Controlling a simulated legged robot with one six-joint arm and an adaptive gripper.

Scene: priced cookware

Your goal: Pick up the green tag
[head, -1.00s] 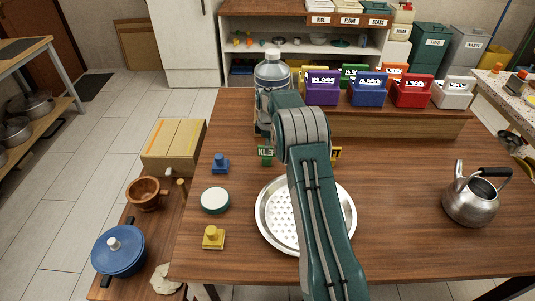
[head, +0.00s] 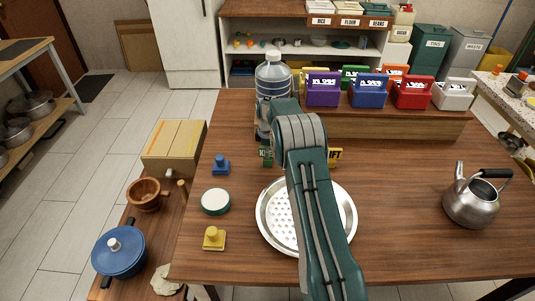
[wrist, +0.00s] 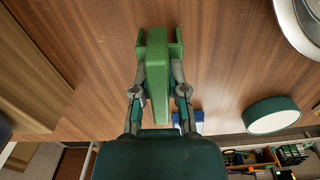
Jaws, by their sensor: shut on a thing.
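The green tag (wrist: 157,75) is between the two fingers of my gripper (wrist: 158,60) in the wrist view, and the fingers are shut on it from both sides. In the head view part of the green tag (head: 266,153), with pale lettering, shows just left of my arm, in front of the large clear bottle. My arm hides the rest of the gripper there. I cannot tell how far the tag is above the wooden table (head: 400,160). A yellow tag (head: 335,155) with dark letters shows right of my arm.
A perforated metal plate (head: 347,213) lies partly under my arm. A blue knobbed block (head: 221,166), a green-sided white disc (head: 215,202) and a yellow knobbed block (head: 213,240) stand left. The bottle (head: 273,80) and coloured caddies (head: 367,92) stand behind; a kettle (head: 475,198) stands right.

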